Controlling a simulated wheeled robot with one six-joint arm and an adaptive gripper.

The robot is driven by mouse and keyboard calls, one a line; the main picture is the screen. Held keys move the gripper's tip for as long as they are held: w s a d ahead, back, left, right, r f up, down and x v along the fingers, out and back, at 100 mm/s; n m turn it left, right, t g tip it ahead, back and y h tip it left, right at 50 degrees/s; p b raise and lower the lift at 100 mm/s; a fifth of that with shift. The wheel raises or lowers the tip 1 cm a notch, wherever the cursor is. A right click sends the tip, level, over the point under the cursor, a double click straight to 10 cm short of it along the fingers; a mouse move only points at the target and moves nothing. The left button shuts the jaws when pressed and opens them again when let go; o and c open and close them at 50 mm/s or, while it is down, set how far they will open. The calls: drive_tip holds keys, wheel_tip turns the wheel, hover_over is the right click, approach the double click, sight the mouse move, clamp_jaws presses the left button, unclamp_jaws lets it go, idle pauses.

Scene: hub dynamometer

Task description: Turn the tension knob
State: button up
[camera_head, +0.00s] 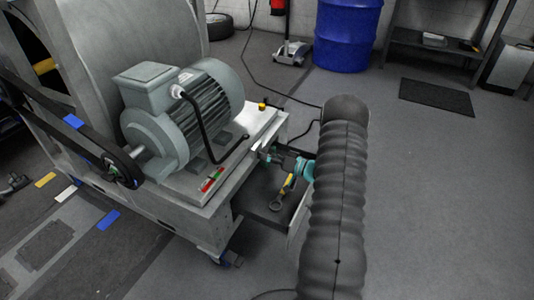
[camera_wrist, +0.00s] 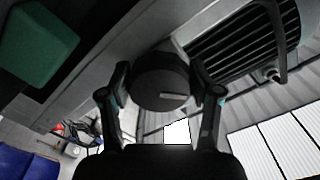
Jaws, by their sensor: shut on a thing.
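The tension knob (camera_wrist: 160,82) is a dark round disc with a light pointer mark on its face. It sits between the two fingers of my gripper (camera_wrist: 161,88) in the wrist view, one finger on each side, and the gripper is shut on it. In the head view my gripper (camera_head: 271,156) reaches the front edge of the machine's base, below the motor. The knob is too small and covered there to make out clearly.
A grey finned motor (camera_head: 184,117) stands on the machine bench above the gripper. An open drawer (camera_head: 266,207) with tools lies just below it.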

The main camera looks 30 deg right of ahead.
drive_tip(key=m+p, duration=0.1)
drive_tip(key=m, duration=0.1)
drive_tip(key=m+p, duration=0.1)
drive_tip(key=m, duration=0.1)
drive_tip(key=shift+a+r+m, duration=0.1)
drive_tip(key=shift+r+m, duration=0.1)
drive_tip(key=shift+m, duration=0.1)
drive_tip(key=shift+m+p, duration=0.65)
drive_tip(key=shift+m, duration=0.95)
drive_tip(key=o, duration=1.1)
drive_tip(key=shift+o, duration=0.2)
drive_tip(key=shift+s, duration=0.15)
drive_tip(key=v, duration=1.2)
